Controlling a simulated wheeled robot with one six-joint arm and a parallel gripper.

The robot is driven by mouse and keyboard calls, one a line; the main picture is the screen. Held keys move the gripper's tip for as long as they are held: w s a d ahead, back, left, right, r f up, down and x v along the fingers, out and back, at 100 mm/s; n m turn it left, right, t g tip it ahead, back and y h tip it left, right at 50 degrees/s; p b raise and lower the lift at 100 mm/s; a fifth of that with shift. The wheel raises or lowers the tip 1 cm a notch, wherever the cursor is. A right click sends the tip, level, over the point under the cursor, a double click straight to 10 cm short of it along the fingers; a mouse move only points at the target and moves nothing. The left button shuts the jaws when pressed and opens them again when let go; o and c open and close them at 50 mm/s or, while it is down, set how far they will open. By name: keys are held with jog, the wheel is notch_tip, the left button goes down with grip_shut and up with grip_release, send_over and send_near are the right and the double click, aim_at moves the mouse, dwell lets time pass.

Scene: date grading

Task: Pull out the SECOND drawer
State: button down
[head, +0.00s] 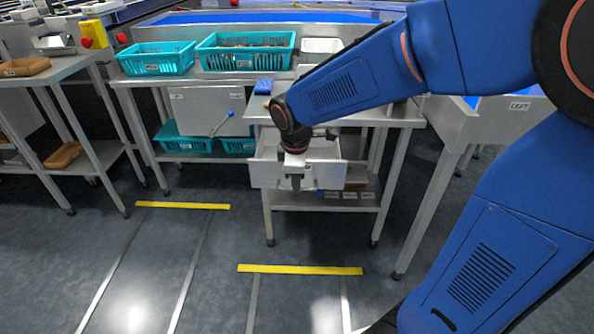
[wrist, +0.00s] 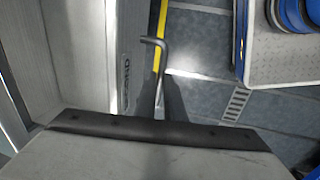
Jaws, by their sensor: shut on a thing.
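The SECOND drawer (head: 331,176) is a pale box under the right-hand worktop. It stands pulled out, with its open top showing in the head view. A grey bar handle (wrist: 158,65) with a bent end sticks out from that front. My gripper (head: 295,184) reaches down at the drawer's front and is shut on the handle. My dark jaw edge crosses the lower wrist view and hides the near part of the handle.
A lower shelf (head: 352,202) with small labelled items is under the drawer. The floor in front is clear, with yellow strips (head: 300,269).

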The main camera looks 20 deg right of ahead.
jog(key=shift+s+a, duration=0.3)
jog(key=shift+s, duration=0.6)
jog(key=c, duration=1.8)
grip_release()
jog(key=shift+c, duration=0.2)
jog(key=shift+r, duration=0.1)
jog(key=s+a+r, duration=0.1)
jog(key=s+r, duration=0.2)
jog(key=r, duration=1.4)
